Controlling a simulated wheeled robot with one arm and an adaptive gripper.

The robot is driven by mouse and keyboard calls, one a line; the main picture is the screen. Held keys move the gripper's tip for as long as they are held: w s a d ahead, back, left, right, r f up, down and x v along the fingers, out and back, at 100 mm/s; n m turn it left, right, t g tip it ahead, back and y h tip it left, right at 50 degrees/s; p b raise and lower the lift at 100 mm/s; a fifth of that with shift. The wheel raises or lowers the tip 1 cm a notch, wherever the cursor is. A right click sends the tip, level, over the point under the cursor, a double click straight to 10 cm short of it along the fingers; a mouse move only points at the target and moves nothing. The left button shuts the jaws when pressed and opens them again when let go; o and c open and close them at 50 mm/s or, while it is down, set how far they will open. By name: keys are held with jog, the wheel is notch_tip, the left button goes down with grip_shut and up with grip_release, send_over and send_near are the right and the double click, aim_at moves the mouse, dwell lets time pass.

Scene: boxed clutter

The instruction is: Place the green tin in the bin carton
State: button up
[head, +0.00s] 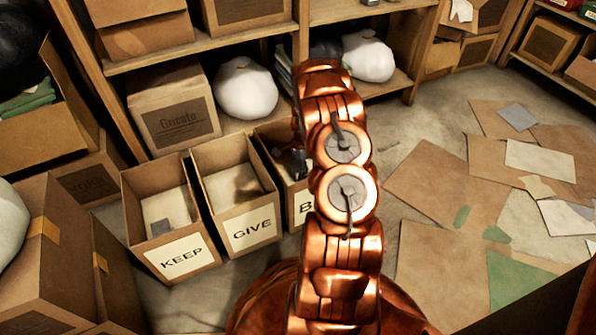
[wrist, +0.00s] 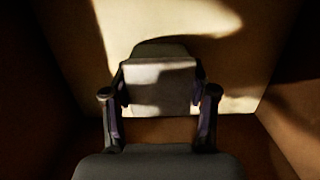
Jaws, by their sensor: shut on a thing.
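The bin carton (head: 300,205) is the third open carton in the row, and its label shows only a "B" beside my arm. My gripper (head: 290,162) shows as a dark shape at this carton's opening, mostly hidden by my copper arm. In the wrist view my gripper (wrist: 159,98) is shut on a small boxy thing, which I take for the green tin (wrist: 158,84). It looks pale grey with a dark top in this light, so its green is not clear. Brown carton walls and a partly lit floor surround it. I cannot tell whether it touches the floor.
The KEEP carton (head: 179,256) and the GIVE carton (head: 252,230) stand to the left of the bin carton. KEEP holds a grey piece. Shelves with boxes and white sacks (head: 245,88) stand behind. Flattened cardboard (head: 440,180) and papers cover the floor at right.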

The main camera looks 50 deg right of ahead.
jog(key=shift+f, duration=0.15)
jog(key=o, duration=1.4)
jog(key=shift+f, duration=0.1)
jog(key=shift+c, duration=0.2)
